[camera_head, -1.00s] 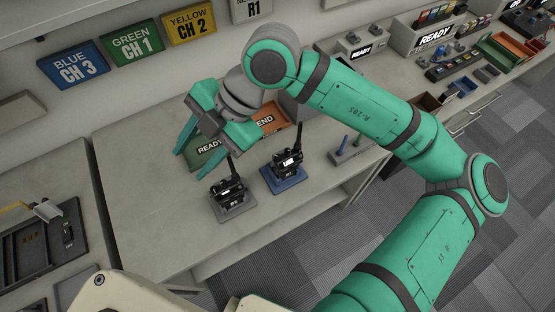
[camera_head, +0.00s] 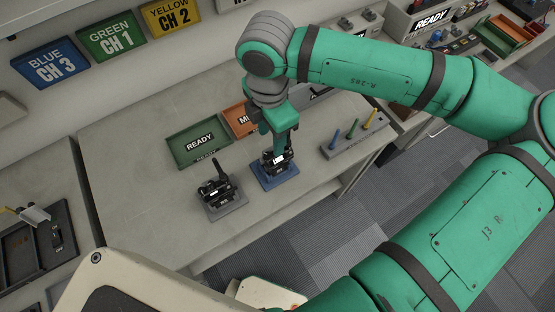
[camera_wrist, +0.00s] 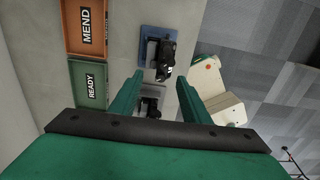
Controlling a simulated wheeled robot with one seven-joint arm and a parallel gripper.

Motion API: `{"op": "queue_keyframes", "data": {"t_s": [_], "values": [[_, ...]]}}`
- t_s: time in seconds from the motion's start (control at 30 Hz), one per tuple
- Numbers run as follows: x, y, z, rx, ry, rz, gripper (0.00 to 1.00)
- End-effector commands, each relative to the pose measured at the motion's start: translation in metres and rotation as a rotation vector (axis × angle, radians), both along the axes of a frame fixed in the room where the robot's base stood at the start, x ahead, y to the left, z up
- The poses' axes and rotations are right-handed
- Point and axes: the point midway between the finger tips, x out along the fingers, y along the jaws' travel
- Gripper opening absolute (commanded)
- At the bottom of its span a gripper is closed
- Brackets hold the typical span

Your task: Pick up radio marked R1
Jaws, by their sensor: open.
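Two black radios stand on pads on the workbench; their small labels are too small to read, so I cannot tell which is R1. One radio (camera_head: 216,190) stands on a grey pad (camera_head: 228,210), its antenna upright. The other radio (camera_head: 281,162) stands on a blue pad (camera_head: 266,180), partly hidden by my gripper (camera_head: 284,143). In the wrist view my gripper (camera_wrist: 160,80) is open and empty. There the blue-pad radio (camera_wrist: 162,56) lies just beyond the fingertips, and the grey-pad radio (camera_wrist: 150,106) shows between the fingers.
A green READY tray (camera_head: 173,158) and an orange MEND tray (camera_head: 230,118) lie behind the radios. A grey block with coloured pegs (camera_head: 354,144) stands to the right. The bench's front edge is close to the pads. The bench's left part is clear.

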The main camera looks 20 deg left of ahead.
Motion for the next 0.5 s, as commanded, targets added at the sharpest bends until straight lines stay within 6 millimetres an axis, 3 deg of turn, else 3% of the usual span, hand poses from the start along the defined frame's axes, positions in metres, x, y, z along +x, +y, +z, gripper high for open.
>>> {"op": "queue_keyframes", "data": {"t_s": [0.23, 0.5], "values": [[0.001, -0.006, -0.016, 0.001, 0.002, -0.007, 0.43], [0.005, -0.015, -0.051, 0.002, 0.002, -0.005, 0.43]]}}
